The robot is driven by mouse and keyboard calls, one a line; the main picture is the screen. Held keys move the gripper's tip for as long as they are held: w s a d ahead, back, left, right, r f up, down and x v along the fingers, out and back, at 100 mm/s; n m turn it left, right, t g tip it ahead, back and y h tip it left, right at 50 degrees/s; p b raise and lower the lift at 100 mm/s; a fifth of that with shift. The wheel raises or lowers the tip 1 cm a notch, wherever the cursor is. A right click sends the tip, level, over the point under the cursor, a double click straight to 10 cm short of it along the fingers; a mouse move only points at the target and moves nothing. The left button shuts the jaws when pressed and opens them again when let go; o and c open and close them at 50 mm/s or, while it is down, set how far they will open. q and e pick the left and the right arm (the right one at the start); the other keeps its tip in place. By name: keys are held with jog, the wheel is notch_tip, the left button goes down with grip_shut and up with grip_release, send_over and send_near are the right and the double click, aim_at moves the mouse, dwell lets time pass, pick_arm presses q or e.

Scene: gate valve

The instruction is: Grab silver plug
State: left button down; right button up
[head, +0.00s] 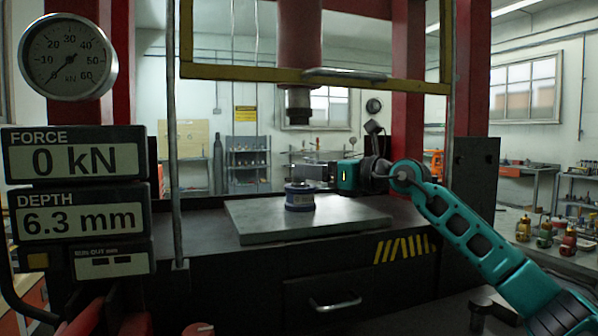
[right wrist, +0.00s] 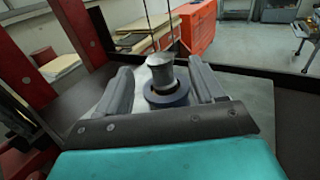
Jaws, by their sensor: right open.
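The silver plug (right wrist: 160,72) stands upright in a dark blue ring-shaped holder (right wrist: 168,97) in the right wrist view. In the head view the holder (head: 299,200) sits on a grey plate (head: 350,219) on the press bed; the plug is too small there to make out clearly. My right gripper (head: 308,180) comes in from the right, just beside the holder. In the right wrist view its two fingers (right wrist: 160,78) are open, one on each side of the plug, with gaps visible. My left gripper is not in view.
The press ram (head: 299,105) hangs above the plate, inside a yellow frame (head: 315,76). A gauge (head: 68,57) and a force and depth display (head: 80,190) stand at the left. The plate around the holder is clear.

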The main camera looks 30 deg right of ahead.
jog(key=shift+p+x, duration=0.65)
jog(key=shift+x, duration=2.6)
jog(key=shift+f, duration=0.1)
jog(key=shift+c, duration=0.2)
grip_shut()
